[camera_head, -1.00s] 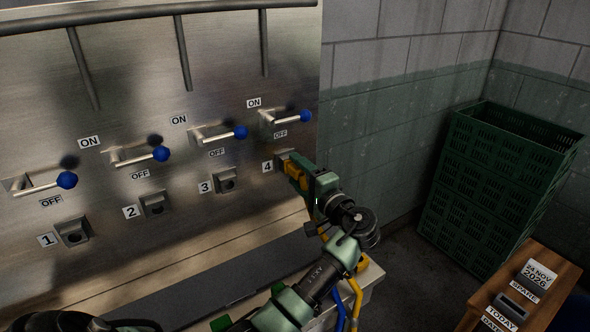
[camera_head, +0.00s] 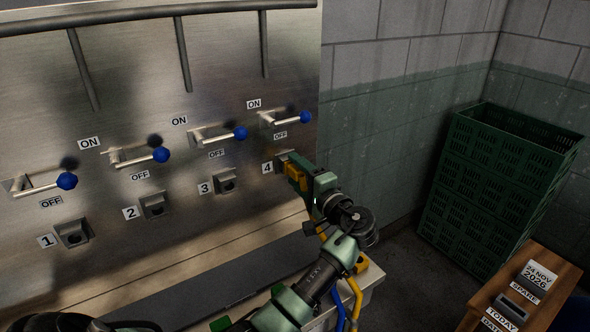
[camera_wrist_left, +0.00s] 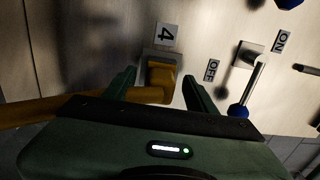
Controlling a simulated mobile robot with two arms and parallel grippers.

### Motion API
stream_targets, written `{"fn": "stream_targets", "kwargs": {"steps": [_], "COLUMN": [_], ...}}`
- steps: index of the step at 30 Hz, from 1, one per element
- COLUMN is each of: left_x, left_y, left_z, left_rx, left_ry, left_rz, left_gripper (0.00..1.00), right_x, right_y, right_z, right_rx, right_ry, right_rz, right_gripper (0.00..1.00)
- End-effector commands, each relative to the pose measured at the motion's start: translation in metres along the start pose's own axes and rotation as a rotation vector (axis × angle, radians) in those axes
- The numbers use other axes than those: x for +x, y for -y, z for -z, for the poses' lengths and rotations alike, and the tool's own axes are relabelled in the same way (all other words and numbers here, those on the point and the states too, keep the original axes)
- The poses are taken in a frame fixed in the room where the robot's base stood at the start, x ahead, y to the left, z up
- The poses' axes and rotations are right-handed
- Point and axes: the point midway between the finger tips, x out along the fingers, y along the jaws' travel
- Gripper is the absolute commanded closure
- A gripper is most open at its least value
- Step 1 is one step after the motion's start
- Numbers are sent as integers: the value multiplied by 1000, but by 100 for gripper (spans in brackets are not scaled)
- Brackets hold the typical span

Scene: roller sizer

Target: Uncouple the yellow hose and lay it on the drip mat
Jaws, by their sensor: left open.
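The yellow hose's angular end (camera_head: 295,177) sits at port 4 (camera_head: 281,157) on the steel panel. In the left wrist view the yellow hose end (camera_wrist_left: 161,80) is at the port beside the label 4, between the two fingers of my left gripper (camera_wrist_left: 160,84). The fingers are open, with a gap visible on each side. In the head view my left gripper (camera_head: 301,182) partly hides the hose end. The yellow hose (camera_head: 355,290) shows again below my arm. A dark grey flat strip (camera_head: 215,294) lies below the panel; I cannot tell if it is the drip mat.
Levers with blue knobs (camera_head: 305,117) stick out above the ports, each near an OFF label. A blue hose (camera_head: 338,310) hangs beside the yellow one. Green crates (camera_head: 490,190) stand at the right, behind a wooden stand (camera_head: 550,290) with date plates.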

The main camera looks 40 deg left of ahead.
Motion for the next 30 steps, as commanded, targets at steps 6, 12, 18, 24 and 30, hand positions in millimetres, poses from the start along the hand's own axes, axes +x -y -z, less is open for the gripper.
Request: {"fn": "stream_targets", "kwargs": {"steps": [6,12,18,24,30], "left_x": [0,0,0,-4,-12], "left_y": [0,0,0,0,0], "left_z": [0,0,0,0,0], "left_rx": [0,0,0,0,0], "left_ry": [0,0,0,-1,0], "left_rz": [0,0,1,0,0], "left_gripper": [44,96,100,100,100], "right_x": [0,0,0,0,-1], "right_y": [2,4,4,4,4], "right_z": [0,1,1,0,0], "right_rx": [1,3,3,3,2], "right_ry": [0,-1,0,0,0], "right_rz": [2,4,5,5,5], "right_gripper": [100,100,100,100,100]}}
